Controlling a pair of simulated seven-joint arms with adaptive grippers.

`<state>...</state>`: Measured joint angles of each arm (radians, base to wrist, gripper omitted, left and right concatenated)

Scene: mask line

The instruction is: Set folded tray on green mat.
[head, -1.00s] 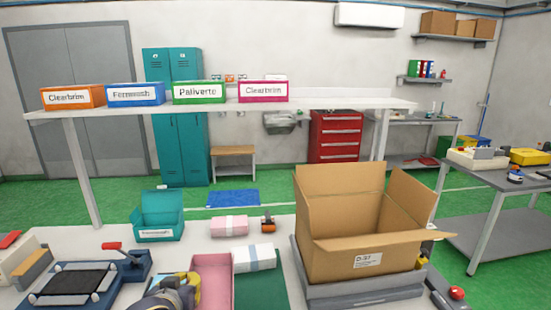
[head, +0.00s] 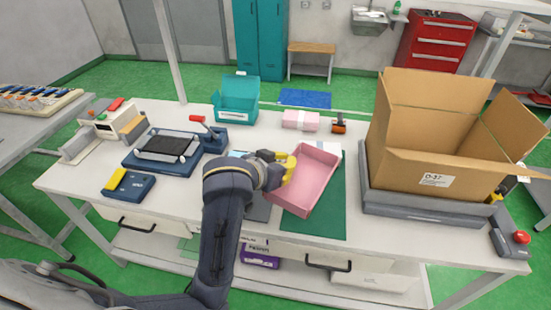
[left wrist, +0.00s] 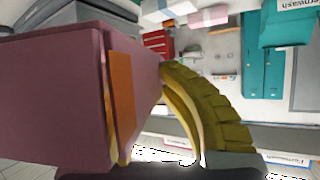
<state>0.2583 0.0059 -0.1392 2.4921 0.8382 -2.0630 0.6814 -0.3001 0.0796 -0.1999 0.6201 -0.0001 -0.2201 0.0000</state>
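The pink tray (head: 318,172) is an open, shallow box over the far left part of the green mat (head: 318,222) in the head view. I cannot tell whether it touches the mat or hangs just above it. My left gripper (head: 286,167), with yellow fingers, is at the tray's left wall and looks shut on it. In the left wrist view, the pink tray (left wrist: 50,90) fills the left side, and one curved yellow finger (left wrist: 190,105) lies against its edge; the other finger is mostly hidden. My right gripper is not in view.
A cardboard box (head: 432,135) on a grey base stands right of the mat. Behind are a teal bin (head: 237,100), a pink pack (head: 300,121) and a partly hidden white pack (head: 329,147). A dark press (head: 170,145) stands left. The mat's near right part is clear.

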